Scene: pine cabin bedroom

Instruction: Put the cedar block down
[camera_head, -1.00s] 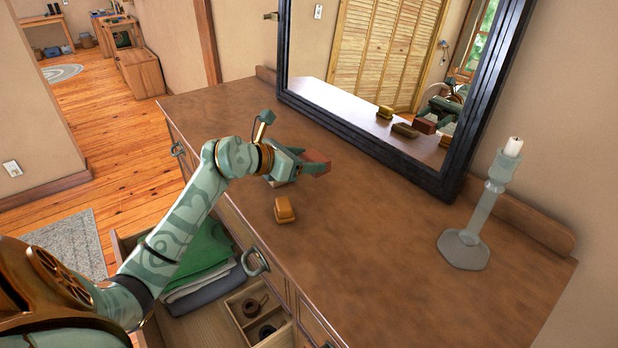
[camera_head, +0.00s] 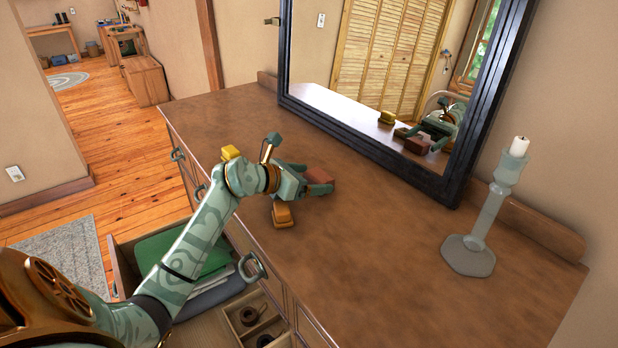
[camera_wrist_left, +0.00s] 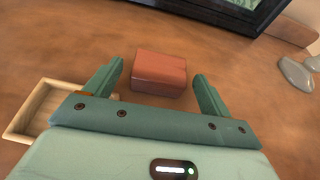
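The cedar block, a reddish-brown block (camera_head: 317,176), rests on the dresser top (camera_head: 370,255). My left gripper (camera_head: 305,181) is low over the dresser, its fingers on either side of the block. In the left wrist view, the cedar block (camera_wrist_left: 159,74) lies between the open fingers (camera_wrist_left: 158,70), with a gap on each side. My right gripper is in neither view.
An orange-brown block (camera_head: 282,213) lies just in front of my left gripper. A yellow block (camera_head: 230,152) is behind my forearm. A candlestick (camera_head: 481,225) stands at right, before the mirror (camera_head: 462,165). An open drawer (camera_head: 205,325) holds folded cloth. The dresser's right front is clear.

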